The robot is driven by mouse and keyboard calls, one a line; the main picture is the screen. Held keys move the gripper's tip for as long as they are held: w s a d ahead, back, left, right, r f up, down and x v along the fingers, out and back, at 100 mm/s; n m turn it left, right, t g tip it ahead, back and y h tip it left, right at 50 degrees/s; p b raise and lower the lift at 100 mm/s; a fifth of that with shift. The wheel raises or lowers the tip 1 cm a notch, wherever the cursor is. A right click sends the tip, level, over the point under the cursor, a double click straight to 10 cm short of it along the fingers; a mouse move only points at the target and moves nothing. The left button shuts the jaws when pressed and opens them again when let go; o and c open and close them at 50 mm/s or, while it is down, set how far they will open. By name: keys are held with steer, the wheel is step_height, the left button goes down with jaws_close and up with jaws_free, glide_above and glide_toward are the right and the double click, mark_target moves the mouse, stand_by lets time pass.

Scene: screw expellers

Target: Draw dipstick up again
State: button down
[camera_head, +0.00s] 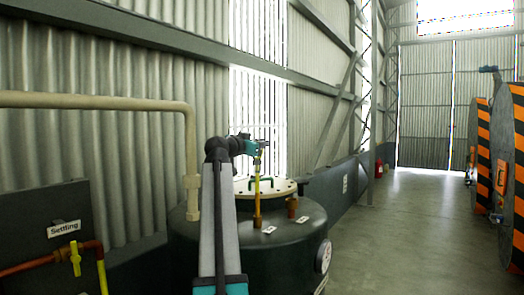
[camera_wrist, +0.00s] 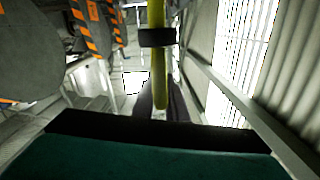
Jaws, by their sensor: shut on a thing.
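The yellow dipstick (camera_head: 257,180) stands upright above the dark tank (camera_head: 285,240). Its lower end meets a short brown tube (camera_head: 257,215) on the tank top; how deep it sits inside is hidden. My gripper (camera_head: 261,146) is shut on the dipstick's upper end, well above the tube. In the wrist view, the yellow rod (camera_wrist: 158,65) runs between the dark fingers and carries a black collar (camera_wrist: 157,37).
A cream lid with a green handle (camera_head: 265,186) and a second brown fitting (camera_head: 292,206) are close by. A beige pipe (camera_head: 120,102) runs along the wall at left. A "Settling" panel (camera_head: 60,210) stands at lower left. The floor (camera_head: 410,230) at right is clear.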

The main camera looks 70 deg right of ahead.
steer(key=shift+w+r, duration=0.1)
steer(key=shift+w, duration=0.05)
steer(key=c, duration=1.8)
jaws_free()
steer(key=shift+w, duration=0.1)
steer(key=a+b, duration=0.1)
steer(key=a, duration=0.3)
steer(key=w+a+b, duration=0.1)
steer(key=a, duration=0.4)
steer(key=w+a+b, duration=0.1)
steer(key=a, duration=0.3)
steer(key=shift+a, duration=0.3)
